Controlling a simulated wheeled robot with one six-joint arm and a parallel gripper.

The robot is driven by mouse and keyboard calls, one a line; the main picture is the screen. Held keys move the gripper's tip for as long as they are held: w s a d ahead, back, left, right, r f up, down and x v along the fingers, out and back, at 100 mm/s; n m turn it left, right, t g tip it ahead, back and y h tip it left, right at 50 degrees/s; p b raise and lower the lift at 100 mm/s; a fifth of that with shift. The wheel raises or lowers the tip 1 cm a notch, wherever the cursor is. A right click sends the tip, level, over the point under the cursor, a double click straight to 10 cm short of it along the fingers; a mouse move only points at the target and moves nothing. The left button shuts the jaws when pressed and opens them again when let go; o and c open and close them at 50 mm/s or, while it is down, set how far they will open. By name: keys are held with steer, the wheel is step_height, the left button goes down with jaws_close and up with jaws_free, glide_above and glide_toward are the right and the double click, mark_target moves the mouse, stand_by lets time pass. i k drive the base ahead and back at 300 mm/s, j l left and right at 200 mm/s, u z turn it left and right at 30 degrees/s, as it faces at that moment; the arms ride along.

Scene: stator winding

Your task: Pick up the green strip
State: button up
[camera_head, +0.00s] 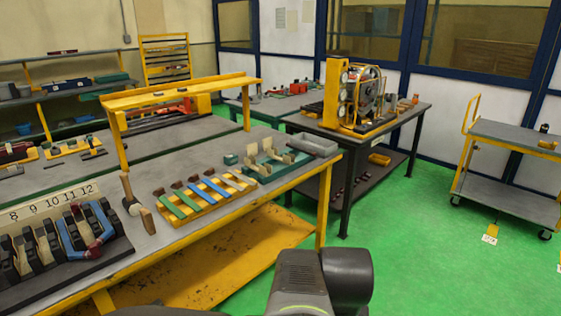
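The green strip (171,206) lies on a yellow rack (187,213) near the front edge of the grey workbench. It is the leftmost in a row of several strips, some blue. Each strip has a dark reddish block near its far end. Nothing covers the green strip. Part of my arm shows at the bottom centre, well in front of and to the right of the rack. My gripper's fingers do not show.
A numbered stator segment (60,235) lies at the front left. A green fixture (270,165) and grey tray (314,145) stand to the right.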

mark_target(179, 213)
steer(key=u, duration=1.1)
steer(key=i+u, duration=0.15)
steer(key=i, duration=0.4)
steer(key=i+l+u, duration=0.2)
steer(key=i, duration=0.3)
steer(key=i+l+u, duration=0.15)
steer(key=i, duration=0.35)
